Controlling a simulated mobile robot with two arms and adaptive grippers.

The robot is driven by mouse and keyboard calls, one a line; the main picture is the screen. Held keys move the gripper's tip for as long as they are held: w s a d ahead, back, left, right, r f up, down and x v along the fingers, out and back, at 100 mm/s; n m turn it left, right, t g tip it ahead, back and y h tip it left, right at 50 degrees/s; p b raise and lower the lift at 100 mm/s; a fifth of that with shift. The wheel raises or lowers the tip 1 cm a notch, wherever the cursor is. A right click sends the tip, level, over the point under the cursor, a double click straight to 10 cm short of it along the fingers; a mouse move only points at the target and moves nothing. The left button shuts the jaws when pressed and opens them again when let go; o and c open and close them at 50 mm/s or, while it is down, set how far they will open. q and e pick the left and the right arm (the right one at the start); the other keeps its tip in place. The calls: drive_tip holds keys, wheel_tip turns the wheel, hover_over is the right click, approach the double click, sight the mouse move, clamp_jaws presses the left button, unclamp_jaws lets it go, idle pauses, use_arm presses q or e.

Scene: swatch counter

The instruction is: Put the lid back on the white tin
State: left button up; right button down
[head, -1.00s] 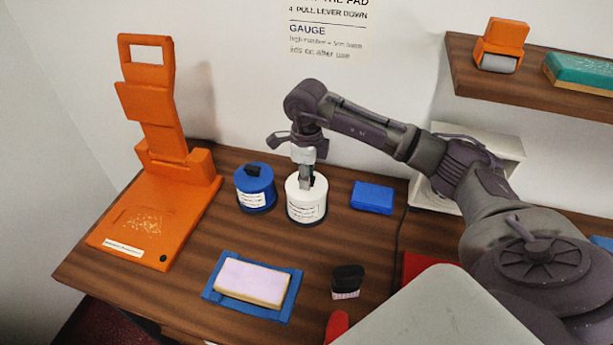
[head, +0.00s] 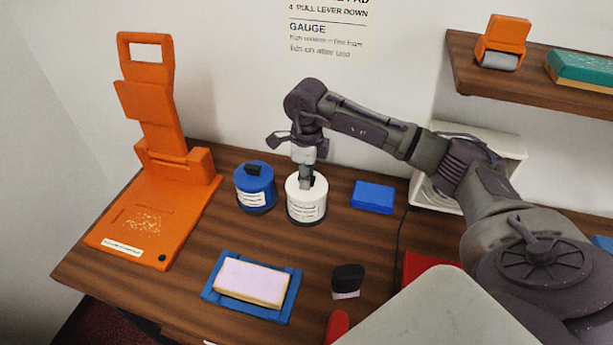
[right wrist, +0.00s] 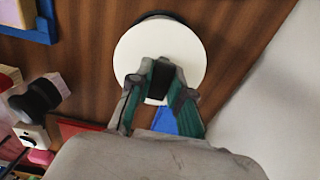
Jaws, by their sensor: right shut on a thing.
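The white tin (head: 306,212) stands upright on the wooden counter, with a label on its front and a dark base. My right gripper (head: 306,182) points down over it from above. In the right wrist view the gripper (right wrist: 160,76) is shut on the black knob of the round white lid (right wrist: 136,48). The lid lies at the tin's top, and in the head view I see no clear gap between them. Whether it is fully seated I cannot tell. The lid hides the tin's opening. My left gripper is not in view.
A blue tin (head: 255,190) with a black knob stands close left of the white tin. A blue block (head: 373,197) lies to the right. An orange press (head: 150,205) stands at left. A pad in a blue frame (head: 291,303) and a black brush (head: 347,278) lie in front.

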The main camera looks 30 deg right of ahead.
idle(0.7)
drive_tip(key=c, duration=0.5)
unclamp_jaws()
drive_tip(key=shift+r, duration=0.1)
drive_tip(key=shift+r+p, duration=2.05)
drive_tip(key=shift+r, duration=1.3)
